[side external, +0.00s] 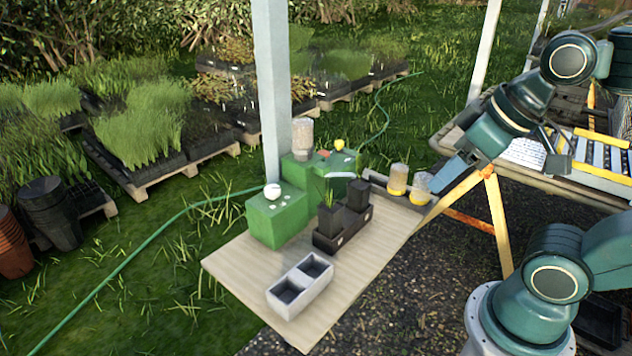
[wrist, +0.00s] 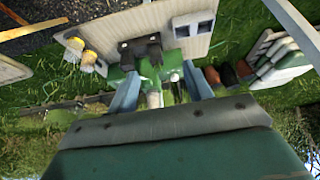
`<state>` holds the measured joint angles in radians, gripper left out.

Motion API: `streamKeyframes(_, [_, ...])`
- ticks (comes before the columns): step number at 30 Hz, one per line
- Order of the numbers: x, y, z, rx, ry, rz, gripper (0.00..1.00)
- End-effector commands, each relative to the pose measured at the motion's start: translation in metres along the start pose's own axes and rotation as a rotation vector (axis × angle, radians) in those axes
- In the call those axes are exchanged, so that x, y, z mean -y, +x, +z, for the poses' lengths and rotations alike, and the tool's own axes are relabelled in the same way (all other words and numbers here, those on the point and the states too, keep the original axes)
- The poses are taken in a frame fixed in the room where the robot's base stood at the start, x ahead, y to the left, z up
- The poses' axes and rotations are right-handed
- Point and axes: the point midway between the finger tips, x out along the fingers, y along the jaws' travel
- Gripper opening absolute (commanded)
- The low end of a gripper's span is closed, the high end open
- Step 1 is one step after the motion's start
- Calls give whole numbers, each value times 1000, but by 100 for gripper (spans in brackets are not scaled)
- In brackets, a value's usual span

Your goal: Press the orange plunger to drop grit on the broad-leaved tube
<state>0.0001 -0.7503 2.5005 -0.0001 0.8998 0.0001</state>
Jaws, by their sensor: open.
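The green dispenser (side external: 275,218) stands at the back of the wooden board, with a cloudy hopper (side external: 303,136) on it. A small orange part (side external: 323,154), seemingly the plunger, and a yellow knob (side external: 339,145) sit on its top. Black tubes (side external: 357,196) stand in a dark rack (side external: 327,241) in front of it; green leaves (side external: 327,197) rise from one. Leaf breadth is too small to tell. My gripper (side external: 492,168) is open and empty, up to the right of the dispenser. In the wrist view its fingers (wrist: 158,75) frame the green dispenser (wrist: 172,60) below, apart from it.
A grey two-cell tray (side external: 300,287) is at the board's front. A pale post (side external: 272,90) rises behind the dispenser. A bench (side external: 590,185) is at the right. The board's (side external: 235,265) left front is clear.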

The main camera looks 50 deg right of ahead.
Motion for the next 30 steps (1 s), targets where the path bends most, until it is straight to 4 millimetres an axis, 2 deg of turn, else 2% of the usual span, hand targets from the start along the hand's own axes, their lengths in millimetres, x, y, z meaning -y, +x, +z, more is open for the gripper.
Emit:
streamKeyframes(1, [0, 0, 0, 0, 0, 0, 40])
streamKeyframes(7, [0, 0, 0, 0, 0, 0, 1])
streamKeyframes(30, [0, 0, 0, 0, 0, 0, 0])
